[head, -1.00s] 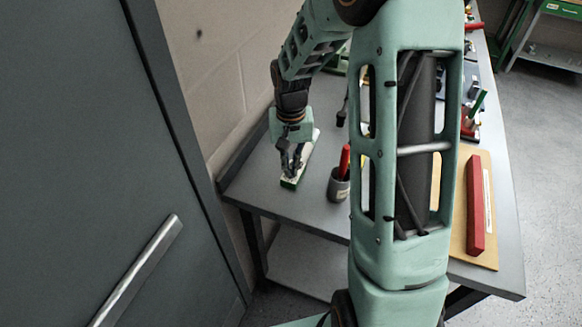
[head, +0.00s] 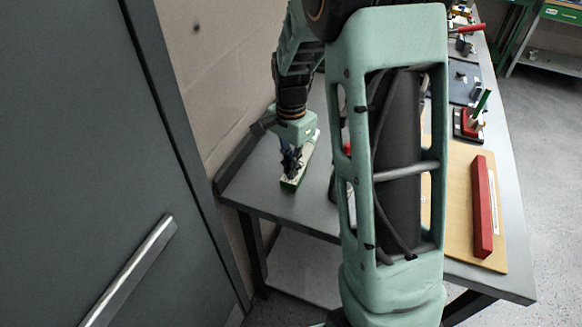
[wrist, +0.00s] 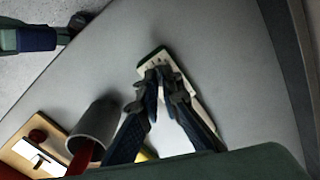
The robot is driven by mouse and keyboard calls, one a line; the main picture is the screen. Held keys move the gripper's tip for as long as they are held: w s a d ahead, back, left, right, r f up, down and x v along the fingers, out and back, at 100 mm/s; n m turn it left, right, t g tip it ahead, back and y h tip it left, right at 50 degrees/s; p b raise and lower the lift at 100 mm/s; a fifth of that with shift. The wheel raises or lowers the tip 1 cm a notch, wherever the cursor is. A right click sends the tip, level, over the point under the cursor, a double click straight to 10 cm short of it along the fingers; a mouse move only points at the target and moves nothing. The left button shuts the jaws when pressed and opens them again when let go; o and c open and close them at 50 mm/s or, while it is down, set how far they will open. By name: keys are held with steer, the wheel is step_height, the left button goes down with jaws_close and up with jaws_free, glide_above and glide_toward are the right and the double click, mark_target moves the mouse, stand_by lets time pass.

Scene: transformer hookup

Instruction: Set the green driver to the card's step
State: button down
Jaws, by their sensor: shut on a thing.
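The green driver (head: 289,184) is a long narrow block with a white top and a green end, lying on the grey table by the wall. In the wrist view the driver (wrist: 205,115) shows its pale top with small dark marks and a dark green end edge. My gripper (head: 291,172) points down over it, and in the wrist view my gripper's tips (wrist: 163,76) meet at its top near the green end. The gripper is shut on a small part there; the fingers hide that part and its setting. I cannot make out a card with a readable step.
A grey cup (wrist: 95,125) holding something red stands beside the driver. A wooden board (head: 462,165) with a red bar (head: 483,205) lies at the near right. Other devices (head: 467,123) line the table's far right. A dark cabinet door (head: 80,150) stands left.

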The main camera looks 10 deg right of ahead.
steer(key=shift+m, duration=0.6)
steer(key=c, duration=2.1)
jaws_free()
step_height(320, 180, up, 12)
steer(key=shift+r, duration=0.1)
